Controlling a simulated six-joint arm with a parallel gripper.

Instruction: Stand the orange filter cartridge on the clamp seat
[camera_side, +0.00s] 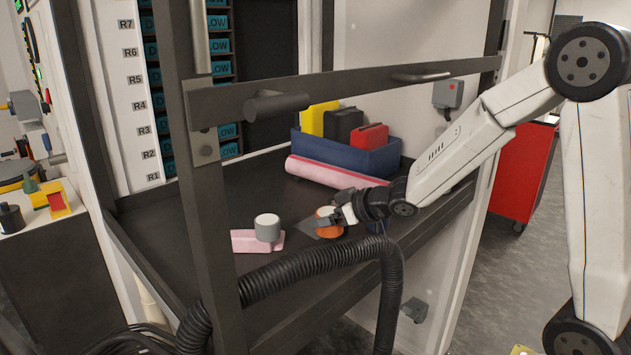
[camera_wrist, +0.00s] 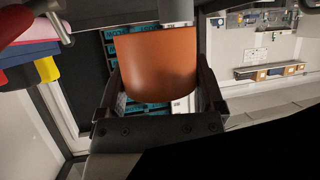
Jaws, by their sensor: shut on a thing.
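The orange filter cartridge (camera_side: 329,229) has a pale top in the side view and is upright or nearly so. My gripper (camera_side: 338,214) is shut on it from the right. In the wrist view the cartridge (camera_wrist: 156,62) fills the space between the two dark fingers of my gripper (camera_wrist: 157,85). A flat grey plate (camera_side: 308,229) lies just left of the cartridge, partly hidden by it. I cannot tell whether this plate is the clamp seat, or whether the cartridge's underside touches anything.
A pink roll (camera_side: 325,174) lies behind, before a blue bin (camera_side: 375,160) of coloured items. A black ribbed hose (camera_side: 310,265) and a dark frame bar (camera_side: 350,84) cross in front.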

